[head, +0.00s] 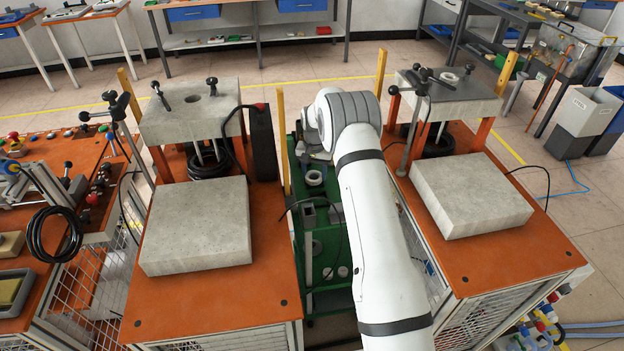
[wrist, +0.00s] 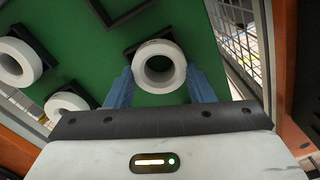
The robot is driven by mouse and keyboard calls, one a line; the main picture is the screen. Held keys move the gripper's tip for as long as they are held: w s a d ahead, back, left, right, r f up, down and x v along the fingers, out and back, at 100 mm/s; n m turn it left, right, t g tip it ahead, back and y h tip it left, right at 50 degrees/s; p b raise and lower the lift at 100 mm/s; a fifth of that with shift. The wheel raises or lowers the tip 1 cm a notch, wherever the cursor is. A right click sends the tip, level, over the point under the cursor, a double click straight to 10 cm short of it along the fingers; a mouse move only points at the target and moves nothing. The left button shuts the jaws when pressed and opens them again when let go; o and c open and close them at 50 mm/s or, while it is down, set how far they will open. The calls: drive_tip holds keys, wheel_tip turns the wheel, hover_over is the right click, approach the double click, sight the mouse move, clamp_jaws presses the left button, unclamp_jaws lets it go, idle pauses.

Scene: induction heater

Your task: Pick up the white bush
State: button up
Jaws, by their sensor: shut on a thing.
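A white bush (wrist: 181,68), a thick ring with an open hole, sits between the two blue fingers of my gripper (wrist: 160,72) in the wrist view. The fingers are shut on its left and right sides. The green surface (wrist: 105,80) lies beyond it; I cannot tell whether the bush touches that surface. Two more white rings lie on the green surface in the wrist view, a large one (wrist: 36,62) at far left and another (wrist: 62,101) lower down. In the head view my gripper is hidden behind my white arm.
Orange-topped benches with concrete blocks, left (head: 197,232) and right (head: 470,197), flank the green cart (head: 325,300). Dark square frames (wrist: 117,8) lie near the held bush. Wire mesh (wrist: 235,30) and an orange post stand close on the right.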

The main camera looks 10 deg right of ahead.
wheel_tip(320, 180, up, 18)
drive_tip(key=p, duration=0.3)
drive_tip(key=shift+f, duration=0.2)
idle(0.6)
